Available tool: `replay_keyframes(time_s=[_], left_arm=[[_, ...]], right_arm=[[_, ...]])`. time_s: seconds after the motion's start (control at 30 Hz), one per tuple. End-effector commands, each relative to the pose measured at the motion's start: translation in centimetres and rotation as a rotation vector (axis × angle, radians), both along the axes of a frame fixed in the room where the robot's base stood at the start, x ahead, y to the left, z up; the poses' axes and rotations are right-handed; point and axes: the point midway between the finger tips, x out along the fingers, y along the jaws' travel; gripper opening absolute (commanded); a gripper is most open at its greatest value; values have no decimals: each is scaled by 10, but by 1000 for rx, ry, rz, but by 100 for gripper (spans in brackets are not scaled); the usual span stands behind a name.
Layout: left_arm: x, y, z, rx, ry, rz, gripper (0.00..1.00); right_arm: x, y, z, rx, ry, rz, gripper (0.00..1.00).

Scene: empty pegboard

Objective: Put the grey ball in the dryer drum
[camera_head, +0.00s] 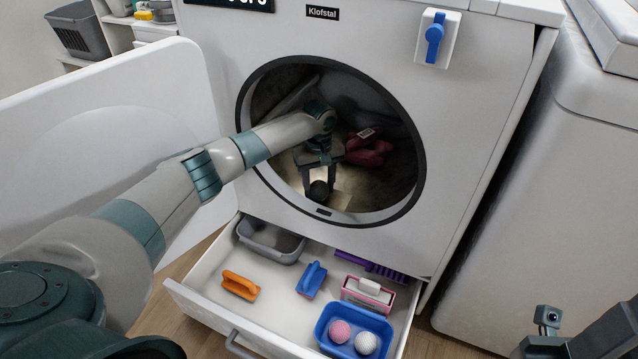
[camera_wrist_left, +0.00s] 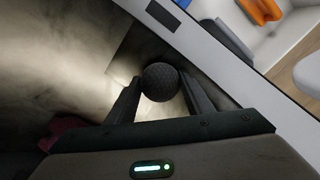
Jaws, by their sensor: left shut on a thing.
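The grey ball (camera_head: 319,190) is dark and textured and is held between the fingers of my left gripper (camera_head: 318,184), inside the round opening of the dryer drum (camera_head: 275,95). In the left wrist view, the ball (camera_wrist_left: 161,82) sits between the tips of the left gripper's two fingers (camera_wrist_left: 161,90). The drum's lower front rim is close by. I cannot tell whether the ball touches the drum floor. My right gripper (camera_head: 548,330) is only partly in view at the lower right, and its fingers do not show clearly.
A dark red item (camera_head: 368,148) with a label lies in the drum. The white dryer door (camera_head: 100,130) stands open at the left. Below, an open drawer (camera_head: 215,300) holds a blue tray (camera_head: 323,325) with a pink ball (camera_head: 340,331) and a white ball (camera_head: 366,343), plus brushes.

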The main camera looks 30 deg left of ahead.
Motion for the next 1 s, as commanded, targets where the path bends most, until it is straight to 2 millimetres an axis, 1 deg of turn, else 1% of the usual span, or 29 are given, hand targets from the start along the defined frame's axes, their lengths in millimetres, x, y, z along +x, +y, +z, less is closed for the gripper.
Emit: replay_keyframes(time_s=[0.13,0.17,0.2,0.23,0.53,0.77,0.83,0.87,0.9,1.0], left_arm=[[0,0,-1,1,-1,0,25],[0,0,-1,1,-1,0,54],[0,0,-1,1,-1,0,63],[0,0,-1,1,-1,0,65],[0,0,0,1,-1,0,65],[1,1,6,1,-3,1,65],[1,1,12,1,-3,0,65],[1,0,22,-1,-4,0,65],[1,0,29,0,-3,0,65],[1,0,45,-1,-2,1,65]], right_arm=[[-1,-1,-3,-8,2,-5,31],[-1,-1,-3,-10,1,-5,31],[-1,-1,-3,-11,1,-6,31],[0,-1,-3,-11,1,-6,31],[0,-1,-2,-6,0,-5,31],[2,2,-8,4,4,7,31],[1,3,-6,10,-7,13,31],[1,3,8,13,-18,15,31],[1,3,14,14,-29,13,31],[-3,0,18,15,-41,2,31]])
